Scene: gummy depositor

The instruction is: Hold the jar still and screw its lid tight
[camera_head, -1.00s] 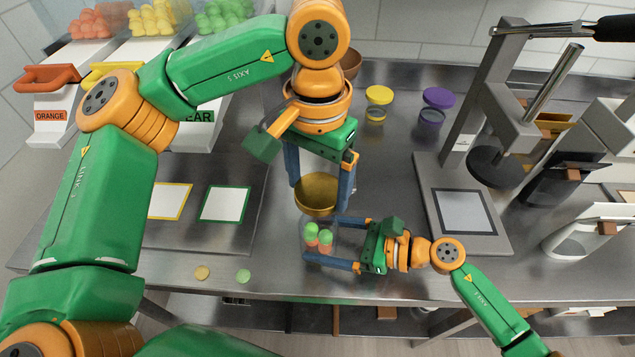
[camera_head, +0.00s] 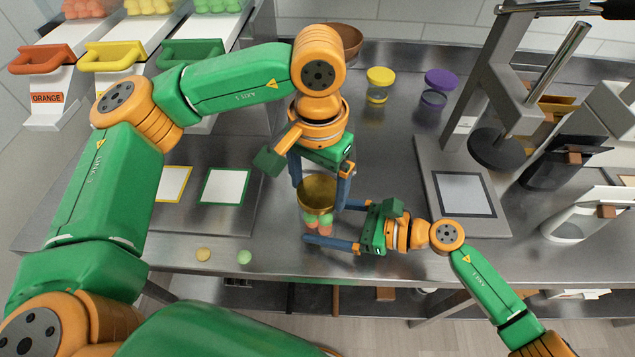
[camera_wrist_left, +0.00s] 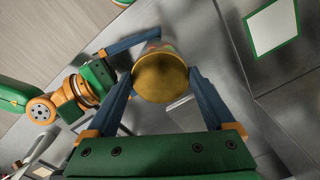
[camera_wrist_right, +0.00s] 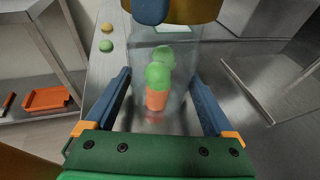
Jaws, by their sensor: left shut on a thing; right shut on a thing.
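The clear jar (camera_wrist_right: 185,60) stands upright on the steel table, with green and orange gummies (camera_head: 318,222) inside. My right gripper (camera_head: 326,222) is shut on the jar from its right side, one finger on each side. The gold lid (camera_head: 317,190) is held by my left gripper (camera_head: 321,187), which comes from above and is shut on its rim. The lid is over the jar's mouth and hides its top in the head view. In the right wrist view the lid (camera_wrist_right: 195,9) is at the jar's top; I cannot tell whether it is seated or has a gap.
A yellow-lidded jar (camera_head: 378,86) and a purple-lidded jar (camera_head: 436,90) stand at the back. A scale (camera_head: 464,193) and press are to the right. Yellow-edged and green-edged mats (camera_head: 223,186) lie left. Two loose gummies (camera_head: 245,257) lie near the front edge.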

